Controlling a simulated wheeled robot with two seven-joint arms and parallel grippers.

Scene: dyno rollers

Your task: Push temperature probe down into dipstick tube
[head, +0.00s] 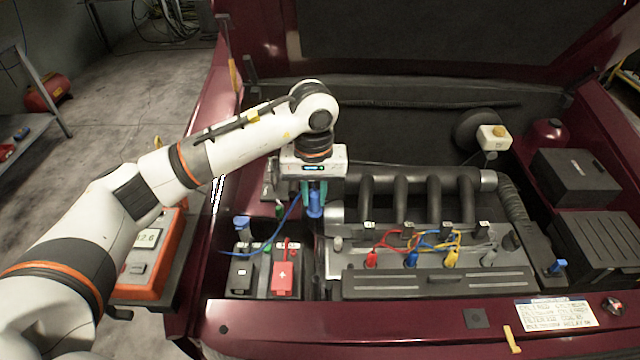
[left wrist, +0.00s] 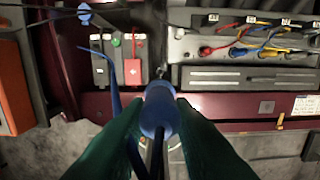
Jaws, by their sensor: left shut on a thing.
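My left gripper (head: 315,190) hangs pointing down over the left part of the engine bay. It is shut on the blue temperature probe (head: 316,207), which also shows end-on between the green fingers in the left wrist view (left wrist: 159,108). The probe looks about upright in the head view. A blue cable (head: 288,226) runs from it down and left over the battery. The probe's lower end is hard to make out, and I cannot tell whether it is inside the dipstick tube. I cannot clearly identify the tube. My right gripper is out of view.
The battery with a red terminal cover (head: 285,278) stands left of the engine cover (head: 438,282). Coloured leads (head: 411,258) and dark intake pipes (head: 402,200) lie to the right. An orange tester (head: 150,255) sits outside the car at left. The maroon front edge (head: 380,315) borders the bay.

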